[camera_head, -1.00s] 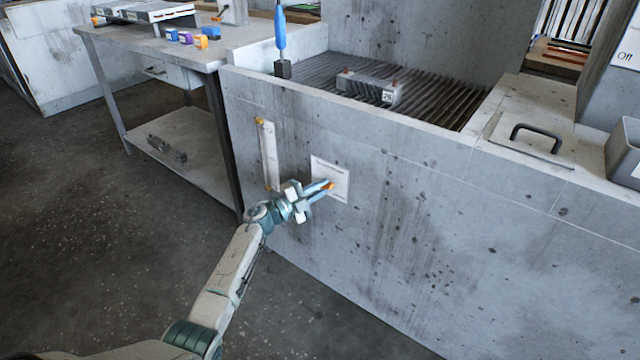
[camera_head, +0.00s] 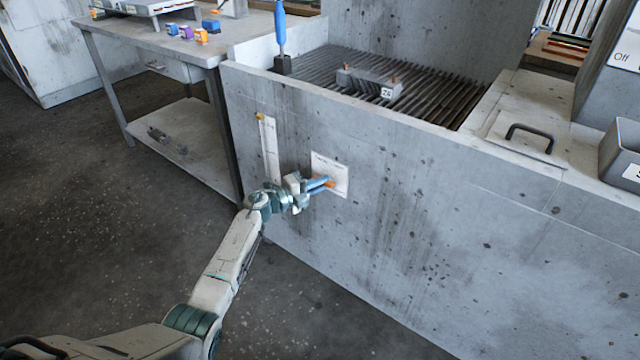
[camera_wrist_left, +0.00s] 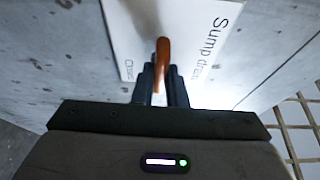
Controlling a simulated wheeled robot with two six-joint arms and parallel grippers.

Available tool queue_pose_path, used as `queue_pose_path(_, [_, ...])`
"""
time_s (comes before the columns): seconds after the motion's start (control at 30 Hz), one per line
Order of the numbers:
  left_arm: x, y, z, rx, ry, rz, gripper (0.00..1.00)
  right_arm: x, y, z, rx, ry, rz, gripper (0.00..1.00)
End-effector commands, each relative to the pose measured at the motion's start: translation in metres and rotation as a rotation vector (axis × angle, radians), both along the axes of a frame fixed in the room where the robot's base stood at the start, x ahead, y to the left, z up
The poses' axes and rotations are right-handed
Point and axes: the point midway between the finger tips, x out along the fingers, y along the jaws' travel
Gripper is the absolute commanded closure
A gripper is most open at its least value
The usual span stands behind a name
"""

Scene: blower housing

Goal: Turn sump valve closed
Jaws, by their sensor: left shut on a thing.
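The sump valve handle is a small orange lever (camera_wrist_left: 163,58) in front of a white plate (camera_wrist_left: 205,35) lettered "Sump drain" in the left wrist view. In the head view the orange handle (camera_head: 331,184) shows at my fingertips, with the plate (camera_head: 330,165) on the front wall of the concrete sump. My left gripper (camera_head: 322,184) is shut on the handle, its blue fingers reaching in from the left. In the left wrist view the two dark fingers (camera_wrist_left: 162,82) stand either side of the lever. My right gripper is not in view.
The concrete sump wall (camera_head: 420,220) is flat right of the plate. A white sight gauge strip (camera_head: 268,150) is mounted close left of my gripper. A grey workbench (camera_head: 150,50) stands further left. A grating (camera_head: 440,95) with a grey block (camera_head: 368,82) lies above.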

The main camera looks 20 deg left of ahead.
Motion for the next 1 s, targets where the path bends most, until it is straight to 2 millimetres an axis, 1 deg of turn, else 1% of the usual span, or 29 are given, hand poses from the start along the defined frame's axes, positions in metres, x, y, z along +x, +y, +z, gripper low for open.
queue_pose_path(0.2, [-0.001,0.000,-0.002,0.002,0.002,-0.001,1.00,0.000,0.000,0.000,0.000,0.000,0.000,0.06])
queue_pose_path(0.23, [-0.001,0.000,-0.002,0.002,0.002,-0.001,0.82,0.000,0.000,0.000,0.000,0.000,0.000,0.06])
queue_pose_path(0.3, [-0.001,0.000,-0.002,0.002,0.002,-0.001,0.69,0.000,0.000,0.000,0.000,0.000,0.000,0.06])
queue_pose_path(0.33, [-0.001,0.000,-0.002,0.001,0.003,-0.001,0.66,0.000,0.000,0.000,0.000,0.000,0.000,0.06])
queue_pose_path(0.57, [0.000,0.000,-0.001,0.000,0.001,0.000,0.66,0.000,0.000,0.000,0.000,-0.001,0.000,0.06])
queue_pose_path(0.67, [-0.003,0.003,-0.001,0.001,0.002,0.000,0.66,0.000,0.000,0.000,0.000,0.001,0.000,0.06])
queue_pose_path(0.77, [-0.012,0.011,-0.001,0.002,0.002,0.001,0.66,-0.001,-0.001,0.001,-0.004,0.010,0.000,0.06])
queue_pose_path(1.0, [-0.048,0.043,-0.001,0.004,0.003,0.001,0.66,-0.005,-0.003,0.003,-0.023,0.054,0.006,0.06])
